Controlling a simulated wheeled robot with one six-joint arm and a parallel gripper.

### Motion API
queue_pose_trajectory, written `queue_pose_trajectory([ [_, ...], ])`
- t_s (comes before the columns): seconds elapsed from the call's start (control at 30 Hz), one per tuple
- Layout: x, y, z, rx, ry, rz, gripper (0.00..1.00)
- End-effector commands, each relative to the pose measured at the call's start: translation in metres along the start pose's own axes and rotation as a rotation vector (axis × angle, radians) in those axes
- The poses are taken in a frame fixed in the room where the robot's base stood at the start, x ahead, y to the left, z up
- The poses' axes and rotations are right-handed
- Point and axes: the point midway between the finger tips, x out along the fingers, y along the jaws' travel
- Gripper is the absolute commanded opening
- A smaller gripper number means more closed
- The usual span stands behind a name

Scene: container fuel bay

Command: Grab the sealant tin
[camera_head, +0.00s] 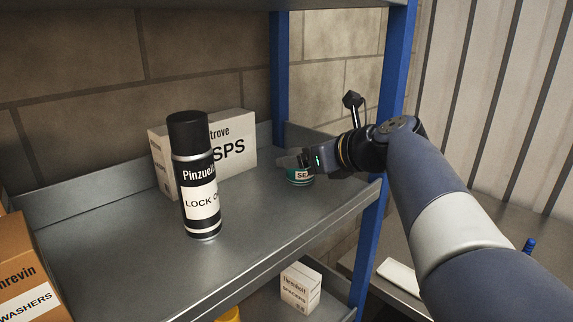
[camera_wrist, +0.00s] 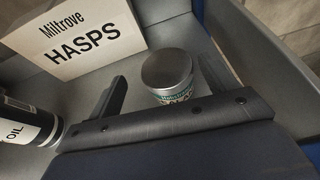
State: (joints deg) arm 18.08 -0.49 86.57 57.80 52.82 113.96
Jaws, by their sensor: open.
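The sealant tin (camera_head: 300,182) is a small round tin with a grey lid and a teal, partly lettered label. It stands upright on the grey shelf (camera_head: 262,215) near its right end. In the wrist view the tin (camera_wrist: 168,76) sits between the two fingers, closer to the right one. My gripper (camera_head: 292,161) reaches in from the right at the tin and hides part of it. In the wrist view my gripper (camera_wrist: 162,72) is open, and a gap shows between the left finger and the tin. I cannot tell whether the right finger touches it.
A black lock oil can (camera_head: 200,190) stands at the shelf's front left. A white hasps box (camera_head: 235,143) stands behind it, left of the tin. A brown washers box (camera_head: 25,270) is at far left. Blue posts (camera_head: 394,60) and raised shelf edges border the right end.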

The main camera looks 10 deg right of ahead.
Motion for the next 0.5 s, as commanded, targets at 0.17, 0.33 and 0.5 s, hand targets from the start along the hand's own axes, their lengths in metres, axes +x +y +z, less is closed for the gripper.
queue_pose_trajectory([
  [0.17, 0.026, -0.006, 0.001, 0.003, 0.003, 0.004, 0.81],
  [0.33, 0.044, -0.005, 0.0, 0.0, 0.001, 0.002, 0.81],
  [0.5, 0.046, -0.006, -0.001, 0.0, 0.001, 0.001, 0.81],
])
